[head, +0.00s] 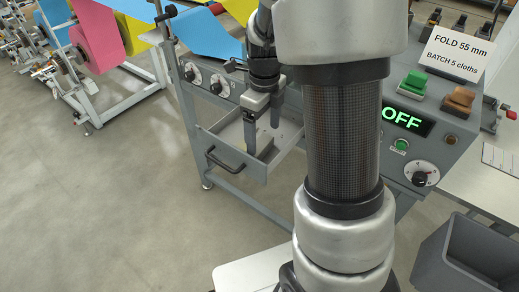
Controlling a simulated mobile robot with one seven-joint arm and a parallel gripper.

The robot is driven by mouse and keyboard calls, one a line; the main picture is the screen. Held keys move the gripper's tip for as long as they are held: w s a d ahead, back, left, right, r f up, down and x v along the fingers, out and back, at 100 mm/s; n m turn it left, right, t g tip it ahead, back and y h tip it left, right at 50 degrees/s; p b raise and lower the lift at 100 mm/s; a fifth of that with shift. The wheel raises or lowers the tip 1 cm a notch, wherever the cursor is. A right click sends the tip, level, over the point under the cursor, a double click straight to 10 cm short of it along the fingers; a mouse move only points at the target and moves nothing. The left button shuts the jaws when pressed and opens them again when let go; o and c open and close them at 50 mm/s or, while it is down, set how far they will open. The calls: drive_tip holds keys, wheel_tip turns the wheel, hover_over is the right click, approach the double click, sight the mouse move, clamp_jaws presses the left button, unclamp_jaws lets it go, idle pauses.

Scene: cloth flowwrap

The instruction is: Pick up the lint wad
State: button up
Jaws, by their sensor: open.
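My gripper (263,138) points down over the grey pulled-out drawer (208,138) at the front of the machine. Its two dark fingers are apart, with the fingertips low, at or inside the drawer. I cannot make out a lint wad. A pale patch shows in the drawer near the fingers, too small to identify. Part of the drawer is hidden behind my gripper and my arm.
The drawer has a dark handle (225,163). The machine panel carries a lit OFF display (405,118), knobs and a sign (454,55). A dark grey bin (470,250) stands at lower right. Coloured cloth rolls (97,35) are at upper left. The floor at left is clear.

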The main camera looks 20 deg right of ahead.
sight(261, 145)
drive_tip(key=shift+w+a+f+b, duration=0.15)
drive_tip(key=shift+f+b, duration=0.1)
drive_tip(key=shift+f, duration=1.15)
drive_tip(key=shift+w+a+f+b, duration=0.1)
drive_tip(key=shift+f+b, duration=0.15)
drive_tip(key=shift+f, duration=1.1)
drive_tip(key=shift+c, duration=0.5)
drive_tip(key=c, duration=0.6)
